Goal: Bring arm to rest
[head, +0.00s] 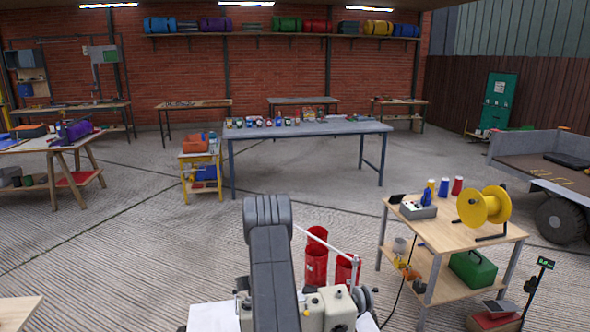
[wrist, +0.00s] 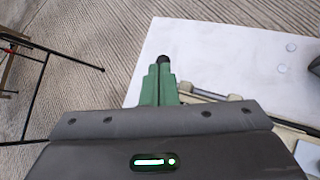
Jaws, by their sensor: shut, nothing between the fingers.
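My gripper (wrist: 165,68) shows in the wrist view as two green fingers lying side by side with a dark tip. It is shut and nothing shows between the fingers. It points over the corner of a white flat surface, with ribbed concrete floor beyond. In the head view my grey arm rises at the bottom centre, bent and folded close to my body. It hides my gripper in that view.
A wooden cart (head: 450,232) with a yellow reel (head: 484,206) stands close on the right. Red cylinders (head: 316,262) stand just right of my arm. A long grey table (head: 307,129) stands ahead, with a small yellow cart (head: 201,158) to its left. Open floor lies between.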

